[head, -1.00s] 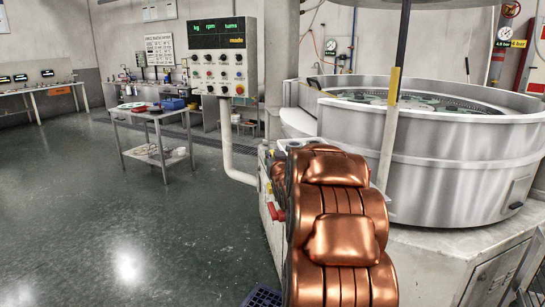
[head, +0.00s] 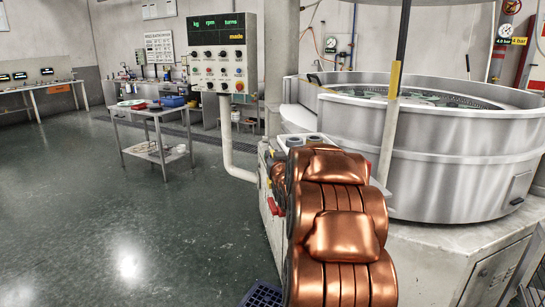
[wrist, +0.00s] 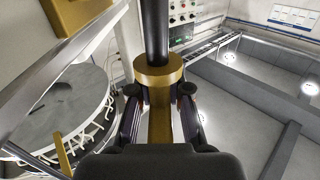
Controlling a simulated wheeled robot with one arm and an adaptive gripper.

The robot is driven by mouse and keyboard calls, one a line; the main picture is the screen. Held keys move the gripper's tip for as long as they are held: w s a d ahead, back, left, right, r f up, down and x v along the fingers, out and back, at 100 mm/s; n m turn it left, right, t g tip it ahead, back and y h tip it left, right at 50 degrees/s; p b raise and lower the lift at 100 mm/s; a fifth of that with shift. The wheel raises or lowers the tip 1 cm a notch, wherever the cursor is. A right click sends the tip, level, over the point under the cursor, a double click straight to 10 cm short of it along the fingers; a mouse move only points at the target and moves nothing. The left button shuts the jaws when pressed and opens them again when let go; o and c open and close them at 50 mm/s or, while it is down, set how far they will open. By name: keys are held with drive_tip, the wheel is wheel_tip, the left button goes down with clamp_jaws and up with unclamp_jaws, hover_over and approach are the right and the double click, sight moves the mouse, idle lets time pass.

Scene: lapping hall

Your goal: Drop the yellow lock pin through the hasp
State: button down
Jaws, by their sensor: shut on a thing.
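In the wrist view a yellow, brass-coloured piece with a round head (wrist: 158,72) and a flat stem below it sits between the two dark fingers of my gripper (wrist: 159,100). I take it to be the lock pin. My gripper is shut on it. A black rod rises to the top edge of the picture right behind or above the round head; I cannot tell if they touch. In the head view my copper-coloured arm hides the gripper and the pin. I cannot make out the hasp for certain in either view.
The big round steel lapping machine (head: 440,150) fills the right side. A black rod with a yellow sleeve (head: 395,76) stands before it. A control panel (head: 222,55) stands left of it. A steel trolley (head: 150,113) stands farther left. The floor at left is clear.

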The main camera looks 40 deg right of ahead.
drive_tip(key=shift+f+b, duration=1.1)
drive_tip(key=shift+f, duration=0.65)
drive_tip(key=c, duration=1)
unclamp_jaws()
drive_tip(key=shift+f, duration=0.1)
drive_tip(key=shift+s, duration=0.15)
drive_tip(key=v, duration=1.1)
drive_tip(key=shift+s+a, duration=0.2)
drive_tip(key=shift+s, duration=0.15)
